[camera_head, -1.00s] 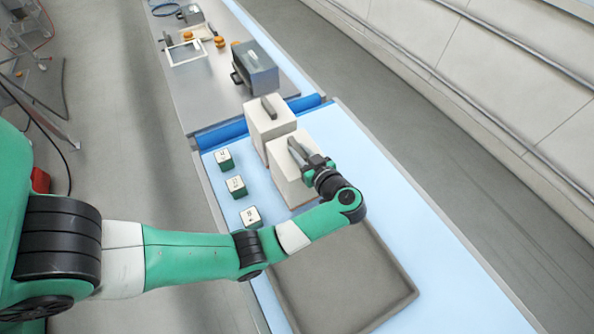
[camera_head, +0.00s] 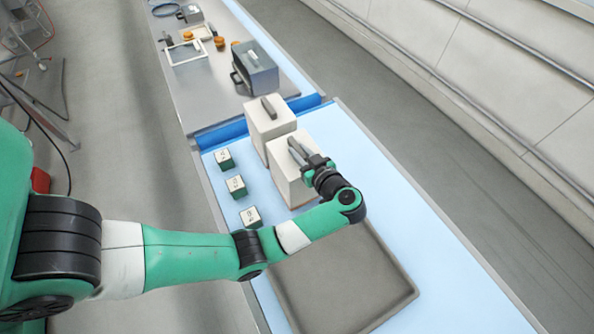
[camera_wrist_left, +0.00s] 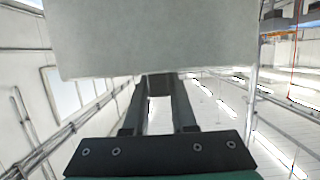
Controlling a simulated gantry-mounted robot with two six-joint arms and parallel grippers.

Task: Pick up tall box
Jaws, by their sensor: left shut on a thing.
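Two tall pale boxes with dark grips on top stand close together on the light blue table in the head view, a nearer box (camera_head: 287,180) and a farther box (camera_head: 268,130). My left gripper (camera_head: 297,151) is at the top of the nearer box, shut on its grip; the fingers partly hide the grip. In the left wrist view, the two dark fingers (camera_wrist_left: 160,88) reach to a pale box face (camera_wrist_left: 155,40), and their tips are hidden behind it. I cannot tell whether the box's base touches the table. My right gripper is not in view.
A grey-brown tray (camera_head: 398,303) lies in front of the boxes, under my left forearm. Three small green-and-white blocks (camera_head: 236,186) line the table's left side. A grey case (camera_head: 255,72) stands on the metal table behind. The blue table's right side is clear.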

